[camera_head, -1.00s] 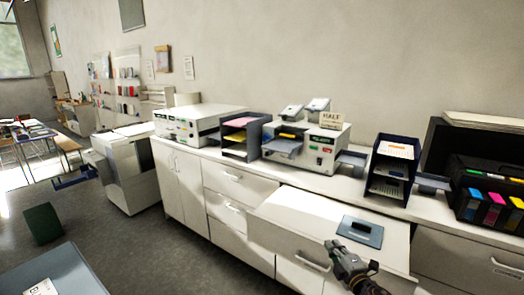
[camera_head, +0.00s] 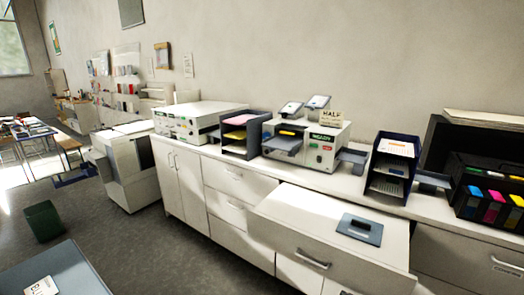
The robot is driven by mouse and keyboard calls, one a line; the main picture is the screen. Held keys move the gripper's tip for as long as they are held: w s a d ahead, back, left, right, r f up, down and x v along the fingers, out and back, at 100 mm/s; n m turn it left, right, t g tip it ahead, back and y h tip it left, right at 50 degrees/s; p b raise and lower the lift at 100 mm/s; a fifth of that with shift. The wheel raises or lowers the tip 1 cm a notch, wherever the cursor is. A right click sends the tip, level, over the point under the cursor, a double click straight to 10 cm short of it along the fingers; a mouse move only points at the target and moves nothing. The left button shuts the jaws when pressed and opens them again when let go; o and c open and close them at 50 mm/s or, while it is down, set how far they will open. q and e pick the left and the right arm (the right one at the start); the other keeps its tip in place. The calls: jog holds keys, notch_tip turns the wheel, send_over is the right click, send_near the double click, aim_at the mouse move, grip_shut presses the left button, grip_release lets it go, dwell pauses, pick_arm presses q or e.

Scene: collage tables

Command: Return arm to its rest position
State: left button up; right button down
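Neither of my grippers shows in the head view now, and no part of my arms is visible. The place where a gripper was seen earlier, in front of the pulled-out drawer unit (camera_head: 300,232), is clear. A blue-grey plate with a dark handle (camera_head: 361,229) lies flat on top of that unit, near its right end.
A white counter (camera_head: 345,182) runs along the wall. It carries a white machine with a "HALF" sign (camera_head: 318,145), a dark paper tray rack (camera_head: 393,165) and an ink cartridge box (camera_head: 490,195). A blue-grey surface (camera_head: 75,275) is at lower left. Grey floor (camera_head: 150,250) lies open between.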

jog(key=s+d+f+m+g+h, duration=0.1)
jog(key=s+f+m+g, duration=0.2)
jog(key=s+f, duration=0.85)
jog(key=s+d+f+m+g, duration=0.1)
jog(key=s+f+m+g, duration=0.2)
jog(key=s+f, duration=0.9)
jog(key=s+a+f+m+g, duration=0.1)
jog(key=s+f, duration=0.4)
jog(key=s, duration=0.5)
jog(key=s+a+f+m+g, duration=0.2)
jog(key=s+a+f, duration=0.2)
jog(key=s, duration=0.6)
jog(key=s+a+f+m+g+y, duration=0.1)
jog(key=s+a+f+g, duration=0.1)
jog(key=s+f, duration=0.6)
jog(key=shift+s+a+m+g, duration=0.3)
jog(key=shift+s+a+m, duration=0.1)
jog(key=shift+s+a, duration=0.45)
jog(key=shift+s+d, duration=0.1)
